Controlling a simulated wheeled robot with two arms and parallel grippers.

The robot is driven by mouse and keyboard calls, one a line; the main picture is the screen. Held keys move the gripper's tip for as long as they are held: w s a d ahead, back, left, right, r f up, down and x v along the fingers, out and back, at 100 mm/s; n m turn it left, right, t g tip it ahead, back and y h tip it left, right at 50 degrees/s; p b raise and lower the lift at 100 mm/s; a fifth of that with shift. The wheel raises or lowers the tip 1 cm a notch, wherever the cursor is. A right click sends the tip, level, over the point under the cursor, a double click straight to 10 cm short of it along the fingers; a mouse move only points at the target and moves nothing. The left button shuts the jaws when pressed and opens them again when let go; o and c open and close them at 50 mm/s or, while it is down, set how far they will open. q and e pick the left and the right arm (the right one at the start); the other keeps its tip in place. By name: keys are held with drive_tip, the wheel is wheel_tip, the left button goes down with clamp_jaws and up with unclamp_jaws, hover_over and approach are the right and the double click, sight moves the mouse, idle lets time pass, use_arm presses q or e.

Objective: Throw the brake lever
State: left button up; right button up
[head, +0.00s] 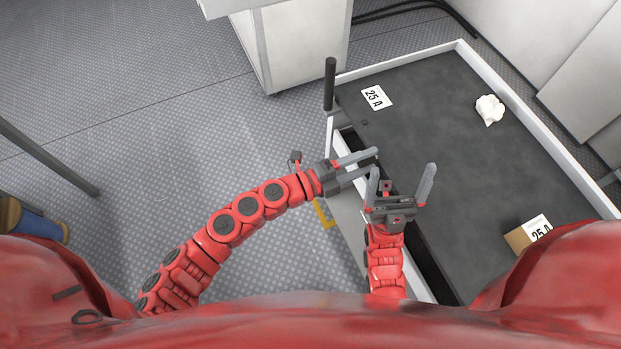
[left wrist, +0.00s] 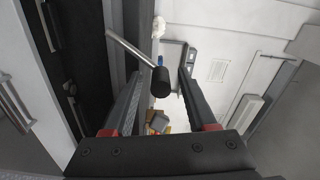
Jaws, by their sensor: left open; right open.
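In the left wrist view, a lever (left wrist: 160,82) with a thin metal rod and a thick black end shows between the fingers of my open left gripper (left wrist: 161,74). The fingers are apart from each other, and I cannot tell whether either touches the lever. In the head view, my left gripper (head: 371,162) is open at the cart's left edge, pointing right. I cannot make out the lever there. My right gripper (head: 402,172) is open and empty, pointing up the picture, just right of the left one.
The cart's dark top (head: 430,130) has a white rim. It carries a "25 A" label (head: 376,97), a white lump (head: 489,109) and a brown box (head: 519,239). A black upright handle (head: 330,84) stands at its far left corner. Grey floor (head: 160,120) is free to the left.

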use_arm(q)
drive_tip(key=b+v, duration=0.1)
drive_tip(key=v, duration=1.5)
drive_tip(key=shift+a+b, duration=0.25)
drive_tip(key=shift+b, duration=0.05)
drive_tip(key=shift+s, duration=0.1)
